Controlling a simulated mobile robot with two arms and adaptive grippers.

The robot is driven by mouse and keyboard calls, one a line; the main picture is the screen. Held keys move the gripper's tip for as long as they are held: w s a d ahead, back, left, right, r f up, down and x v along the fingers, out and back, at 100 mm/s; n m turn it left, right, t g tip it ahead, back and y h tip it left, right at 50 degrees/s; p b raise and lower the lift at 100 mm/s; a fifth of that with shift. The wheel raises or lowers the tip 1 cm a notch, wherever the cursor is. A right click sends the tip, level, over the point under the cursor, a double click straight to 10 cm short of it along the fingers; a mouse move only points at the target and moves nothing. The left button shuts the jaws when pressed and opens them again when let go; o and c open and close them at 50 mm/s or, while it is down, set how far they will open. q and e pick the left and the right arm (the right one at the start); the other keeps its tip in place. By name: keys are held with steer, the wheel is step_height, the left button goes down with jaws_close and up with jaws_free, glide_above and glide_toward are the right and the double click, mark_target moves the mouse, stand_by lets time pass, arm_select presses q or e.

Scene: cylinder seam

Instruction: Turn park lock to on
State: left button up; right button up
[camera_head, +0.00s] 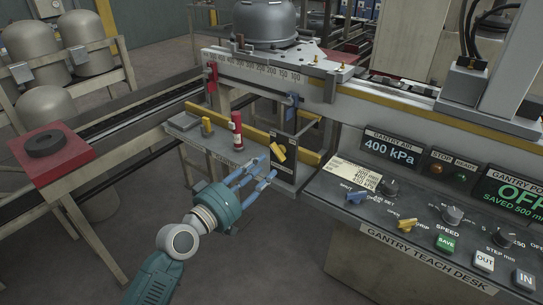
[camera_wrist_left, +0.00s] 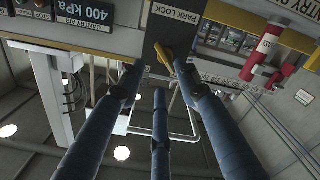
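The park lock is a yellow lever knob (camera_head: 278,152) on a black upright panel (camera_head: 284,170) at the end of the gantry shelf. In the left wrist view the yellow knob (camera_wrist_left: 164,54) sits slanted below the "PARK LOCK" label. My left gripper (camera_head: 263,170) has three blue fingers, spread open and empty, just in front of the panel. In the left wrist view its fingertips (camera_wrist_left: 160,74) are spread around the knob's place in the picture; I cannot tell whether any touches it. My right gripper is in neither view.
The gantry teach desk (camera_head: 400,258), with blue and yellow switches, dials and buttons, stands at the right. A yellow-striped rail runs behind. Floor at lower left is free.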

mark_target(277, 155)
arm_select(q)
steer(key=x, duration=0.5)
steer(key=shift+w+d, duration=0.15)
steer(key=shift+w, duration=0.3)
steer(key=shift+w+d+f, duration=0.1)
steer(key=shift+w+d, duration=0.2)
steer(key=shift+w, duration=0.05)
steer(key=c, duration=0.8)
jaws_close()
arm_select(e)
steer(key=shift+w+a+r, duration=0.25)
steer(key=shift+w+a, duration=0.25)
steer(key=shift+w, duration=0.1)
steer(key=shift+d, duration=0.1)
